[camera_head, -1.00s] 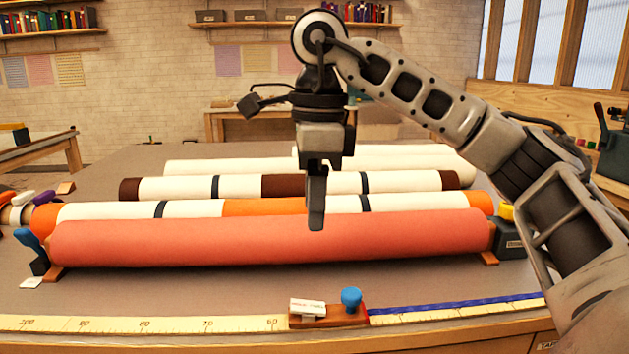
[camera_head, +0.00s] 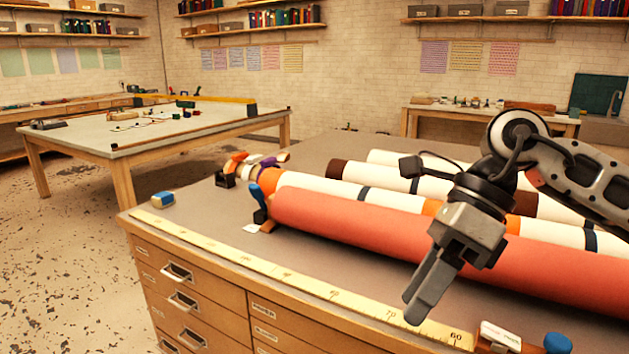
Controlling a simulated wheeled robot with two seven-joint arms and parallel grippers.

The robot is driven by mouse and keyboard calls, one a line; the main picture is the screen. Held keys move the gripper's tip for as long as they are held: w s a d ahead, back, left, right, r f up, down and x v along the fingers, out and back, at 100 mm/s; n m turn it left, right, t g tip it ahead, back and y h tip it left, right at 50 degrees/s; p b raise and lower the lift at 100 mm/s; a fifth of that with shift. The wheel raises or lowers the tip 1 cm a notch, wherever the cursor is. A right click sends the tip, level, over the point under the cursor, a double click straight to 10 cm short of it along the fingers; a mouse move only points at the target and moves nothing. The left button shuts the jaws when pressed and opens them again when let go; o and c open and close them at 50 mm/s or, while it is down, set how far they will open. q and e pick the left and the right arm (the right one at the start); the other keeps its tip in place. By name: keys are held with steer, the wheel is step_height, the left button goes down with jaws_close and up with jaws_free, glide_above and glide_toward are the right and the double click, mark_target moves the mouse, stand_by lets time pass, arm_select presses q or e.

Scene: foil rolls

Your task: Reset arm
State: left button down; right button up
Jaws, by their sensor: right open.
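My right gripper (camera_head: 428,296) hangs at the right of the head view, fingers pointing down and to the left. It is in front of the red roll (camera_head: 370,238) and hides part of it. The fingers overlap in this view, and nothing shows between them. Behind the red roll lie a white and orange roll (camera_head: 320,185), a white and brown roll (camera_head: 388,181) and a plain white roll (camera_head: 385,157). My left gripper is not in view.
The rolls lie on a grey-topped drawer bench with a yellow ruler (camera_head: 270,264) along its front edge. A blue and white block (camera_head: 162,199) sits at the left corner. A blue-knobbed stop (camera_head: 557,343) is at lower right. Another table (camera_head: 100,140) stands at left beyond open floor.

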steer(key=s+a+m+y, duration=0.3)
steer(key=a+m+y, duration=0.7)
steer(key=a+y, duration=0.5)
steer(key=w+d+f+m+t+h, duration=0.2)
steer(key=d+f+m+t+h, duration=0.35)
steer(key=f+m+t, duration=0.7)
steer(key=w+d+f+m+t+h, duration=0.3)
steer(key=d+f+m+t+h, duration=0.3)
steer(key=m, duration=1.2)
steer(key=s+d+f+m+g+h, duration=0.2)
steer(key=s+f+m+h, duration=0.1)
steer(key=s+f, duration=0.3)
steer(key=s+d+f+m+g+h, duration=0.2)
steer(key=s+f, duration=0.4)
steer(key=f, duration=0.3)
steer(key=shift+d+f+m+g+h, duration=0.15)
steer(key=shift+d+m+g+h, duration=0.25)
steer(key=shift+m+g+h, duration=0.4)
